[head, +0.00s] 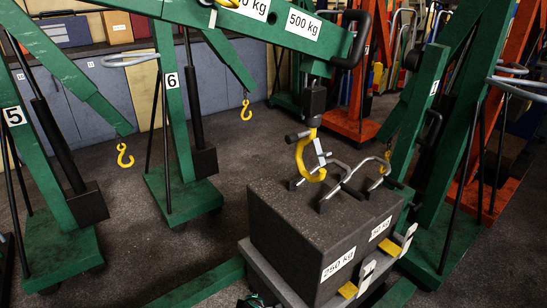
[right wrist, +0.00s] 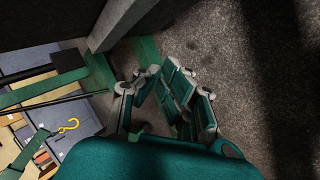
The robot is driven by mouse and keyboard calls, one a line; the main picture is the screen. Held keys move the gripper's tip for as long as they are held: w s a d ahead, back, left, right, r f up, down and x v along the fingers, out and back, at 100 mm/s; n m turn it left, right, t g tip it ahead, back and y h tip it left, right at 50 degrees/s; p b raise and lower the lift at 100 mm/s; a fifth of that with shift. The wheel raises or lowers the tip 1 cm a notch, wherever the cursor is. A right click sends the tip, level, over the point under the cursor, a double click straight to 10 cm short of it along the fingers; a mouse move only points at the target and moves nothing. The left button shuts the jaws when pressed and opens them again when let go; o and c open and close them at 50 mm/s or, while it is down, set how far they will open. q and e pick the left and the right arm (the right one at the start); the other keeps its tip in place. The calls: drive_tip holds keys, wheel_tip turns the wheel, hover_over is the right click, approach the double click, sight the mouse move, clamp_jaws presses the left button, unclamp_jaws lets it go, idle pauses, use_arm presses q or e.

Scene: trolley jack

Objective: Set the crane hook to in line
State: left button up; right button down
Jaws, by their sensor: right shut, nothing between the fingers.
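The crane hook (head: 302,160) is yellow with a grey latch. It hangs from a black swivel block (head: 313,100) at the end of the green boom (head: 290,35) marked 500 kg. Its curved bowl shows partly side-on, low over the dark weight block (head: 300,225). Its lower end overlaps the bent grey handles on top; I cannot tell whether they touch. My left gripper is not in view.
Green cranes numbered 5 (head: 15,116) and 6 (head: 171,80) stand at the left with smaller yellow hooks. Another green crane (head: 440,180) stands close at the right. Orange cranes (head: 478,185) stand behind it. Dark floor (head: 130,190) lies open at the left middle.

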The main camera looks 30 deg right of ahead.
drive_tip(key=w+d+r+t+h+b, duration=0.1)
drive_tip(key=w+r+h+b, duration=0.1)
drive_tip(key=w+r, duration=0.5)
drive_tip(key=w+d+r+t+h+b, duration=0.1)
drive_tip(key=w+r+t+h+b, duration=0.15)
drive_tip(key=r, duration=0.85)
drive_tip(key=w+d+r+t+h+b, duration=0.1)
drive_tip(key=w+r+b, duration=0.2)
drive_tip(key=w+r, duration=0.45)
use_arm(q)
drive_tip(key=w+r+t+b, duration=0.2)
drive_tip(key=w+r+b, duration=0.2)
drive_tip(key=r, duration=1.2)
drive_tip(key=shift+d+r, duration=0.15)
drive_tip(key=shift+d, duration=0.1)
use_arm(e)
drive_tip(key=s+d+r+m+h, duration=0.1)
drive_tip(key=s+r+m+h, duration=0.1)
drive_tip(key=r, duration=1)
drive_tip(key=s+d+r+m+h, duration=0.2)
drive_tip(key=s+r+h, duration=0.2)
drive_tip(key=r, duration=0.9)
drive_tip(key=shift+s+r+m+g, duration=0.15)
drive_tip(key=shift+s+m+g, duration=0.25)
drive_tip(key=shift+s, duration=0.35)
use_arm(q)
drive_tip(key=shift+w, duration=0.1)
use_arm(e)
drive_tip(key=shift+d, duration=0.1)
